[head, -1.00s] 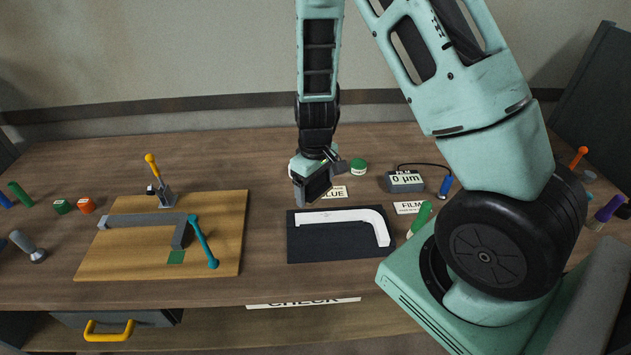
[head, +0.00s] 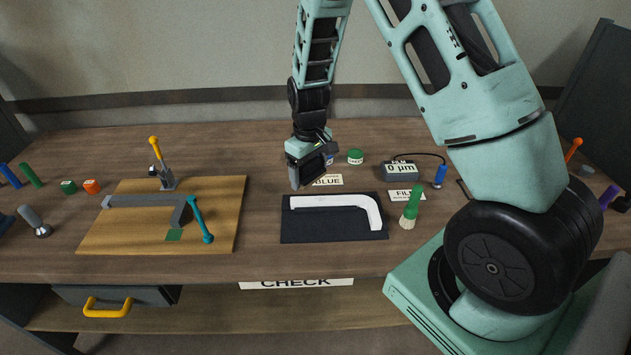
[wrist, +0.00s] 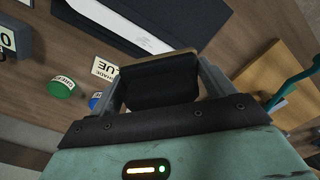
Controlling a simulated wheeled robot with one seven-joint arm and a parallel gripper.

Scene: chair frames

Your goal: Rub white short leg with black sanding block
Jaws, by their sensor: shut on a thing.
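The white L-shaped frame piece (head: 335,202) lies flat on a black mat (head: 335,232). Its short leg (head: 375,215) is at the right end, bending toward the front. My gripper (head: 302,178) is above the mat's back left corner, beyond the long part's left end and away from the short leg. In the wrist view my gripper is shut on a black sanding block (wrist: 158,85) with a tan edge. The end of the white piece (wrist: 148,38) shows just past the block there. The block's underside is hidden.
A green-handled brush (head: 412,205) stands right of the mat. A film gauge (head: 403,171), a blue probe (head: 440,177) and a green-lidded jar (head: 355,157) are behind. A wooden board (head: 120,243) with a grey L-piece and clamp is at left. Table between board and mat is clear.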

